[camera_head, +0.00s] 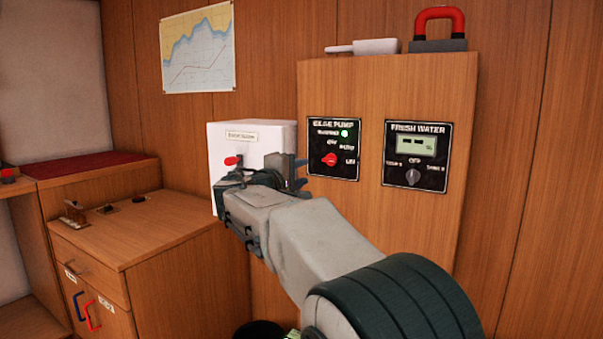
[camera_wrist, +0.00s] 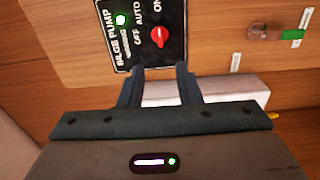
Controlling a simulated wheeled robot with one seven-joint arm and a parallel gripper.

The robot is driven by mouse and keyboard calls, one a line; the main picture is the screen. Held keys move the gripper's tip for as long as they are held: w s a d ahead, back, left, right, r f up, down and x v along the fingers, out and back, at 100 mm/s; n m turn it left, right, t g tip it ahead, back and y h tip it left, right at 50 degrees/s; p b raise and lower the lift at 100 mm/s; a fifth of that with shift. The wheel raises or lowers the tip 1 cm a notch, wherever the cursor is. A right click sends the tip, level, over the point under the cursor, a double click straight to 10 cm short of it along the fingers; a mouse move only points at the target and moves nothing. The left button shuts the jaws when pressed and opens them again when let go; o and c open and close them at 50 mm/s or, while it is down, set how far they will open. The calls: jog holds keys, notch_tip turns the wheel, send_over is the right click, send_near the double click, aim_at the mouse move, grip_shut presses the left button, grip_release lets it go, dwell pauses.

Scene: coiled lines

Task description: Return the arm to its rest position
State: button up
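My arm (camera_head: 318,240) reaches from the lower right up and left across the cabin, toward the wall panels. My gripper (camera_head: 299,173) is in front of the right side of a white wall box, left of the bilge pump panel (camera_head: 334,148). In the wrist view its two dark fingers (camera_wrist: 160,72) stand apart with nothing held between them. The red bilge pump knob (camera_wrist: 160,36) lies just beyond the fingertips in that picture, with a gap between. The panel's green lamp (camera_head: 344,133) is lit. Where the knob points is hard to tell.
The white box (camera_head: 217,145) has a red-tipped lever (camera_head: 232,160), partly behind my wrist. A fresh water panel (camera_head: 416,155) is to the right. A wooden cabinet (camera_head: 140,235) stands lower left. A red-handled object (camera_head: 437,30) and a white pan (camera_head: 375,46) lie on the panel housing.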

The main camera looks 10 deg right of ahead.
jog(key=s+d+f+m+g+y+p, duration=0.1)
jog(key=s+d+m+g+y+p, duration=0.35)
jog(key=s+d+g+p, duration=0.65)
jog(key=s+a+m+y+p, duration=0.3)
jog(key=s+m+y+p, duration=0.3)
jog(key=s+p, duration=1.3)
jog(key=s, duration=0.6)
jog(key=shift+s+g, duration=0.25)
jog(key=shift+g, duration=0.15)
jog(key=shift+d, duration=0.1)
